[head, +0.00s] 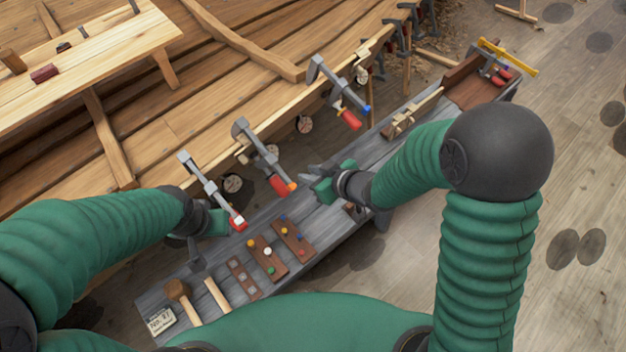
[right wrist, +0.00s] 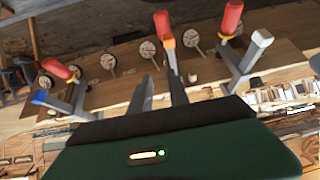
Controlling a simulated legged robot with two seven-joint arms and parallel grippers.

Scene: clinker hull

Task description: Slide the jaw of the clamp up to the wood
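Three grey bar clamps with red handles sit along the hull's plank edge. In the head view one has a white tip (head: 204,183), the middle one an orange tip (head: 262,152), the far one a blue tip (head: 322,76). Whether each sliding jaw touches the wood is too small to tell. My right gripper (head: 314,180) is empty, right of the middle clamp's handle and apart from it. In the right wrist view its two grey fingers (right wrist: 160,96) stand apart, with the orange-tipped handle (right wrist: 164,32) beyond. My left gripper (head: 197,242) is near the white-tipped handle; its fingers are mostly hidden.
Below the hull runs a grey bench (head: 335,222) with peg boards (head: 268,258), a mallet (head: 178,291), a dated card (head: 160,322) and a wooden tool tray (head: 470,88). The hull's wooden planks (head: 190,125) fill the upper left. Open floor lies at the right.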

